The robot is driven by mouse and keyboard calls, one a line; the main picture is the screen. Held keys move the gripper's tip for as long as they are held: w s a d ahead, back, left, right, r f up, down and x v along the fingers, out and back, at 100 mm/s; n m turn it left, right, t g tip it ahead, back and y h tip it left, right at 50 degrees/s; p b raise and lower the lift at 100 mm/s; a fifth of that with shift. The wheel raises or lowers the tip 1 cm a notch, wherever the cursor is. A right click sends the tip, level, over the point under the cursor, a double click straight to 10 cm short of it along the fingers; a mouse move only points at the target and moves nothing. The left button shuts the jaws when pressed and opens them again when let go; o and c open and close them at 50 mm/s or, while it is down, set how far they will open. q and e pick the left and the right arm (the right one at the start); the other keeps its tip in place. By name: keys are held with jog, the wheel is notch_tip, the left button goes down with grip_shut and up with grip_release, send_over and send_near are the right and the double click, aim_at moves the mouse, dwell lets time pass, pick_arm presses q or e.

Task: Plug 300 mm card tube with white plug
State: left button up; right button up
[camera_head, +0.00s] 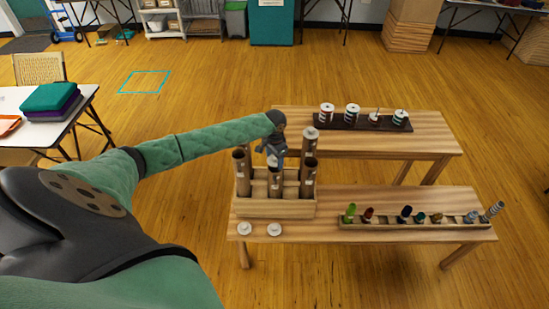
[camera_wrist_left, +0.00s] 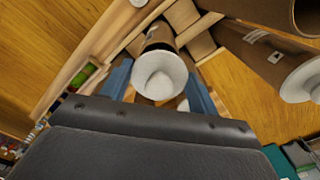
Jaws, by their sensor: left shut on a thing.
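My left gripper (camera_head: 273,160) is over the wooden tube rack (camera_head: 275,209), shut on a white plug (camera_wrist_left: 160,76). In the left wrist view the plug is between the blue fingers, with a brown card tube (camera_wrist_left: 160,38) directly behind it; I cannot tell whether it is inside that tube. In the head view several brown tubes stand in the rack, including a left tube (camera_head: 241,172), a front middle tube (camera_head: 275,184) and a right tube (camera_head: 308,178). A back right tube (camera_head: 309,146) has a white plug on top. Tube lengths cannot be read. The right gripper is out of view.
Two loose white plugs (camera_head: 244,228) (camera_head: 274,229) lie on the front wooden table (camera_head: 330,236). A long tray (camera_head: 410,224) with small coloured items is to the right. A dark tray (camera_head: 362,123) with several spools is on the back table (camera_head: 420,148).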

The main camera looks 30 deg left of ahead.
aim_at(274, 157)
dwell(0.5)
pick_arm(q)
jog(key=o, duration=0.7)
jog(key=shift+c, duration=0.2)
jog(key=shift+r, duration=0.1)
notch_tip(274, 157, up, 11)
dwell(0.8)
dwell(0.5)
